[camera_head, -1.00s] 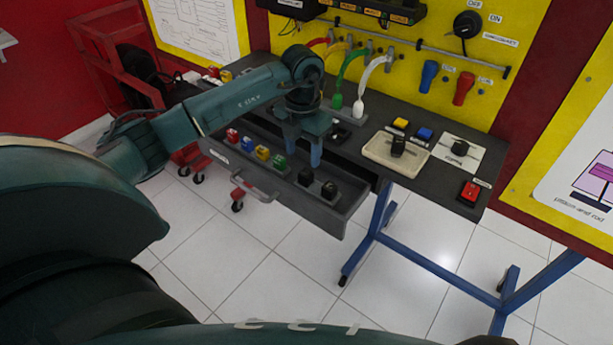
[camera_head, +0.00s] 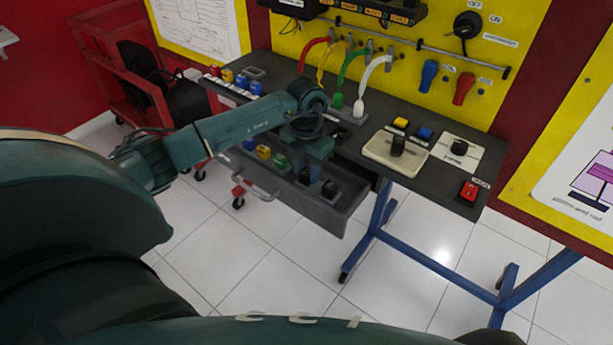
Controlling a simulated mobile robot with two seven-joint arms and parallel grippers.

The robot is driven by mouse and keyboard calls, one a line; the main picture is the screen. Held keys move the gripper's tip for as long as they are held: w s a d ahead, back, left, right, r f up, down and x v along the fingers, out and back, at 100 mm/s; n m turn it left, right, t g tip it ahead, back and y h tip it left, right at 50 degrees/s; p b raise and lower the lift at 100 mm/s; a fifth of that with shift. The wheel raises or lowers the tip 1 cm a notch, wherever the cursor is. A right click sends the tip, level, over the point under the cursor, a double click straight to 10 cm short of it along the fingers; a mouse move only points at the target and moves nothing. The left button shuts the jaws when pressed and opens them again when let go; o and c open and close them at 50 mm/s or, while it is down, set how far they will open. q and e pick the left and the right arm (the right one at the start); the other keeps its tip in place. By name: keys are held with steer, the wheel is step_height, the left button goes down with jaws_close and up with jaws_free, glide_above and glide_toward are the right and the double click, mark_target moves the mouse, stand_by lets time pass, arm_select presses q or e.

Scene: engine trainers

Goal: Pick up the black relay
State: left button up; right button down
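Two black relays sit in the open grey drawer, side by side near its right end: the left one (camera_head: 305,175) and the right one (camera_head: 329,188). My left gripper (camera_head: 311,171) points down into the drawer at the left black relay. One blue finger shows close beside that relay's right side; the other finger is mostly hidden, so I cannot tell whether the fingers touch or grip it. The relay still appears low in the drawer. My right gripper is not in view.
Blue, yellow and green blocks (camera_head: 264,152) lie farther left in the drawer (camera_head: 342,213). Coloured cables (camera_head: 349,66) hang behind.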

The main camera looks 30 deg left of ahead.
arm_select(q)
steer(key=c, duration=0.6)
steer(key=shift+r, duration=0.1)
